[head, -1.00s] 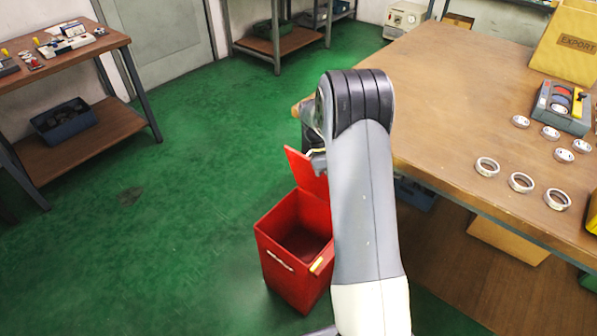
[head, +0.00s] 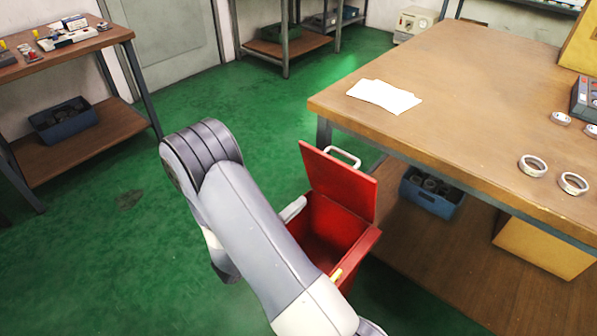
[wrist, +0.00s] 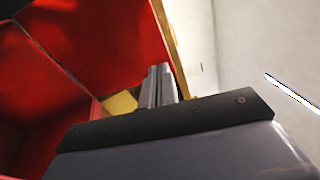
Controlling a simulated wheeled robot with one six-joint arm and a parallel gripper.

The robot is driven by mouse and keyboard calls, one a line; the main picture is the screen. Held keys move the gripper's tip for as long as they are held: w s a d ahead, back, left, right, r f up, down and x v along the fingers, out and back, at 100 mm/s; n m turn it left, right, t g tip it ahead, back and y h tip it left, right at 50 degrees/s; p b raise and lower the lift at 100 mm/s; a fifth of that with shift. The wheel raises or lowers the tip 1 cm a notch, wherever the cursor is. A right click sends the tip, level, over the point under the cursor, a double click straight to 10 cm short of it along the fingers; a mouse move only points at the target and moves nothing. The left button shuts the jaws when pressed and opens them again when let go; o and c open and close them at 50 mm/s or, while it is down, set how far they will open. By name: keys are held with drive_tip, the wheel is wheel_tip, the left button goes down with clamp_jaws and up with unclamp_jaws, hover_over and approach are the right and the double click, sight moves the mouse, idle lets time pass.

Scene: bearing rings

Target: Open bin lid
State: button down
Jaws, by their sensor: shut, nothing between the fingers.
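The red bin (head: 325,238) stands on the green floor beside the wooden table. Its red lid (head: 340,183) is up, tilted back from the hinge side, with a pale handle (head: 343,156) at its far edge. The bin's inside shows through the open top; its lower front is hidden by my arm. In the wrist view my gripper (wrist: 158,83) is shut and empty, with red panels of the bin (wrist: 35,95) to its left. In the head view the gripper is mostly hidden behind my arm, at the bin's left side; touching cannot be told.
The wooden table (head: 450,110) to the right carries a white sheet (head: 384,96) and several metal rings (head: 533,165). A blue crate (head: 432,192) and a cardboard box (head: 545,245) sit below. A workbench (head: 75,45) stands left. Green floor between is clear.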

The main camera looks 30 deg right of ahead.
drive_tip(key=w+a+n+t, duration=0.1)
drive_tip(key=a+n+t, duration=0.1)
drive_tip(key=n+t, duration=0.1)
drive_tip(key=b, duration=0.2)
approach(328, 159)
drive_tip(key=x, duration=0.7)
drive_tip(key=shift+s, duration=0.1)
drive_tip(key=shift+p, duration=0.3)
